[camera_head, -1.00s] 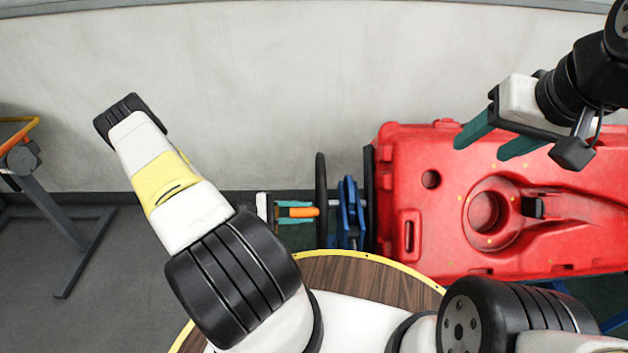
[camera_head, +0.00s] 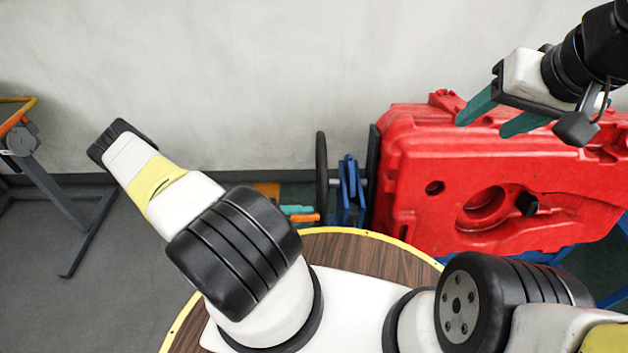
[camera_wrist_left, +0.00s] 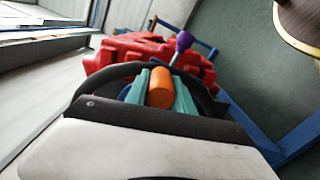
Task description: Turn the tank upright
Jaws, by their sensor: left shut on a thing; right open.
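The red tank (camera_head: 410,210) lies tilted on a blue stand (camera_head: 540,257) at the right, with a round recess in the face I see. A black handwheel (camera_head: 322,180) stands at the stand's left end, seen edge-on. My left gripper (camera_head: 300,213) is mostly hidden behind my own arm, with teal fingertips showing at the wheel. In the left wrist view, the left gripper (camera_wrist_left: 160,90) is shut on the orange handle (camera_wrist_left: 160,85) of the wheel, with the tank (camera_wrist_left: 125,50) beyond. My right gripper (camera_head: 493,113) is open and empty above the tank's far edge.
A purple-knobbed lever (camera_wrist_left: 183,42) shows beyond the wheel in the left wrist view. A grey wall (camera_head: 250,80) runs behind the stand. A grey metal frame (camera_head: 55,185) stands at the far left, with clear floor (camera_head: 125,240) beside it.

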